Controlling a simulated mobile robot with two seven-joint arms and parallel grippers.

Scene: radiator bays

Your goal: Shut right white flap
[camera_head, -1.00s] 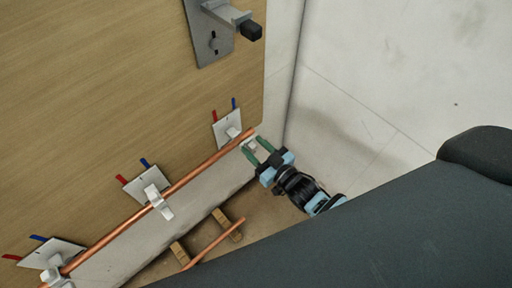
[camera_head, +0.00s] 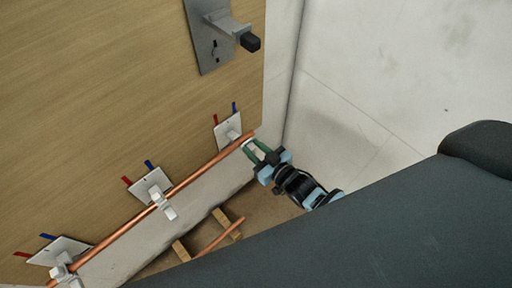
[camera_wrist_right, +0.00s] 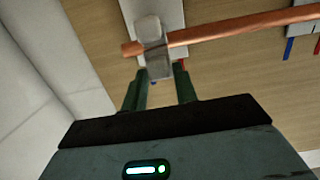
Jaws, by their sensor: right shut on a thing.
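The right white flap (camera_wrist_right: 158,66) belongs to the right-hand white clip, whose pale block (camera_wrist_right: 150,33) crosses in front of the copper pipe (camera_wrist_right: 226,31) near the pipe's end. In the head view the clip's white plate (camera_head: 228,130) is on the wooden panel. My right gripper (camera_head: 251,149) is just below the pipe's right end. My left gripper is not in view.
Two more clips, a middle one (camera_head: 161,203) and a lower-left one (camera_head: 62,274), sit along the same pipe. A metal bracket (camera_head: 208,40) sticks out above. A second copper rod (camera_head: 222,236) lies on wooden blocks below. A pale wall (camera_head: 370,70) stands close on the right.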

